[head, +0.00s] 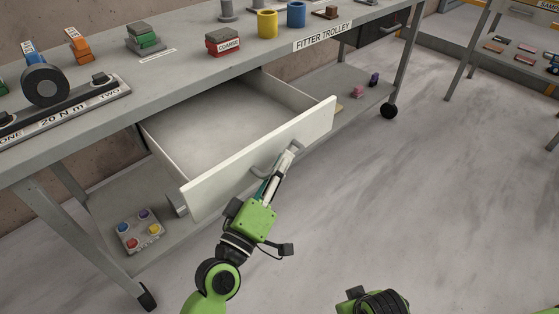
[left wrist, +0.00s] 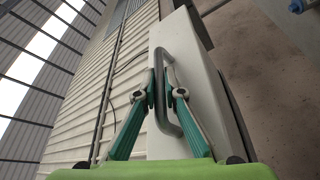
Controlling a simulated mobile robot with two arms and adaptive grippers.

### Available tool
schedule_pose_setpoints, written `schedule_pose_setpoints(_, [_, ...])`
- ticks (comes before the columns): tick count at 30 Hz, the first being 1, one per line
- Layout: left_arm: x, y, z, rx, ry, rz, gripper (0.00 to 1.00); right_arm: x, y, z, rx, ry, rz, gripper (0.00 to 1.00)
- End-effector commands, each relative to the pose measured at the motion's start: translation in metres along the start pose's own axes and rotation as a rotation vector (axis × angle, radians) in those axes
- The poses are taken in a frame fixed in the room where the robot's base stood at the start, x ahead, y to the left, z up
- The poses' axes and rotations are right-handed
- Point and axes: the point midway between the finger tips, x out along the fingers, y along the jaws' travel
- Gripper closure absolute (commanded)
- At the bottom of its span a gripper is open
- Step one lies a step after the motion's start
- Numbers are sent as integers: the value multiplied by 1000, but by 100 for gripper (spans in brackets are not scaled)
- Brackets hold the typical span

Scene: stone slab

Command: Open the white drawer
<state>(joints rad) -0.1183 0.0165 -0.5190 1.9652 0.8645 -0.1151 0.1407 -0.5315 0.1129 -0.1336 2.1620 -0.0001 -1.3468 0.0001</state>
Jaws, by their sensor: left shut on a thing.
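The white drawer (head: 215,183) is pulled well out from under the grey bench top, and its inside looks empty. My left gripper (head: 292,152) is at the middle of the drawer's front, shut on the grey handle (head: 264,170). In the left wrist view, the two green-and-grey fingers (left wrist: 164,92) close around the curved handle (left wrist: 166,62) on the white front (left wrist: 190,60). My right arm shows at the bottom of the head view, but its fingers are out of frame.
The bench top (head: 185,78) holds a torque tool (head: 45,86), orange and green blocks, and yellow and blue cups (head: 267,24). A lower shelf holds a button box (head: 139,231). A dark drawer (head: 378,28) sits at the right. The floor in front is clear.

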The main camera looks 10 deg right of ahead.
Motion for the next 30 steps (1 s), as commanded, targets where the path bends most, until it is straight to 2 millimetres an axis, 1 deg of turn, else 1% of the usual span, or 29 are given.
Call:
schedule_pose_setpoints(3, [0, -1, 0, 0, 0, -2, 100, 0, 0, 0, 0, 0, 0, 100])
schedule_pose_setpoints(4, [0, -1, 0, 1, 0, -2, 86, 0, 0, 0, 0, 0, 0, 100])
schedule_pose_setpoints(5, [0, -1, 0, 1, 0, -2, 83, 0, 0, 0, 0, 0, 0, 100])
schedule_pose_setpoints(14, [-1, -1, 0, 1, 0, -1, 83, 0, 0, 1, 0, -2, 0, 100])
schedule_pose_setpoints(17, [-6, -1, 0, 2, -1, -2, 83, 0, 0, 1, -1, -2, -1, 100])
schedule_pose_setpoints(20, [-18, -2, 1, 3, -3, -4, 83, 0, 0, 1, -1, -2, -1, 100])
schedule_pose_setpoints(30, [-85, -2, 1, 4, -5, -4, 83, 0, 0, 0, 0, -1, 0, 100])
